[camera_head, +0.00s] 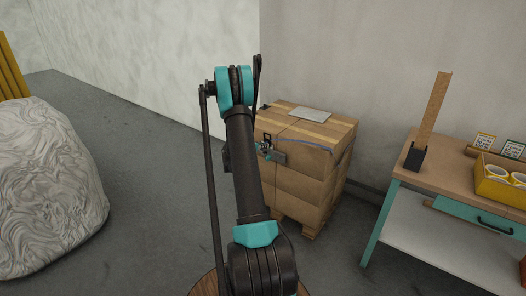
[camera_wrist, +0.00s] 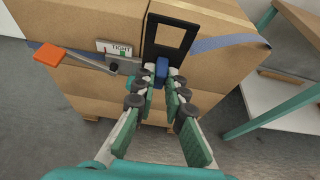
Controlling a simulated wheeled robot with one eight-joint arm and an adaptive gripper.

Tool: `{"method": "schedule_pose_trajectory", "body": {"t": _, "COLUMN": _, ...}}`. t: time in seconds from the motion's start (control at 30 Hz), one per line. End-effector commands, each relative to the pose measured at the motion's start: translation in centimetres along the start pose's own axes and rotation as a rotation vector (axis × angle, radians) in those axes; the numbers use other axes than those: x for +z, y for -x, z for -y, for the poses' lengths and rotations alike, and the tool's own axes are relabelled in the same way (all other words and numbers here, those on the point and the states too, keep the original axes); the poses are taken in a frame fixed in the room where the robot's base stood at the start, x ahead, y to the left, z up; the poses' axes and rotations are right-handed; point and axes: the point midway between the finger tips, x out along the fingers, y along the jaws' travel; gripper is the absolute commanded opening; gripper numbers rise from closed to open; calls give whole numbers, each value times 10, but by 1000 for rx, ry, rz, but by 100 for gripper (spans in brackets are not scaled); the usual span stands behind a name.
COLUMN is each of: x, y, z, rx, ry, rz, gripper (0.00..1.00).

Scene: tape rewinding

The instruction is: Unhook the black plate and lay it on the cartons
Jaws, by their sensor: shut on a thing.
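The black plate (camera_wrist: 151,38), a frame with an open rectangular window, shows in the wrist view against the face of the cartons (camera_wrist: 90,15). A blue tab (camera_wrist: 161,70) is at its lower end. My gripper (camera_wrist: 161,84) is closed around this tab, with its green-padded fingers reaching up from below. I cannot tell whether the plate still hangs on a hook. In the head view the stacked cartons (camera_head: 318,165) stand beyond my arm, which hides much of their left side and most of my gripper.
A blue strap (camera_wrist: 225,42) runs around the cartons, with a label reading TIGHT (camera_wrist: 115,48) and an orange-ended lever (camera_wrist: 50,55) to the left. A grey sheet (camera_head: 310,114) lies on the carton top. A workbench (camera_head: 440,185) stands at right, a pale marbled mound (camera_head: 45,190) at left.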

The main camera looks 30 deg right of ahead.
Motion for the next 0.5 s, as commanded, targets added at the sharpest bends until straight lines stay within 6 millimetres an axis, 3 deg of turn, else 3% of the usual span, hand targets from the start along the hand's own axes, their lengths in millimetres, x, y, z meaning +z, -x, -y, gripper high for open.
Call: {"method": "schedule_pose_trajectory", "body": {"t": 0.5, "x": 41, "y": 17, "z": 0, "rx": 0, "ry": 0, "rz": 0, "gripper": 0}}
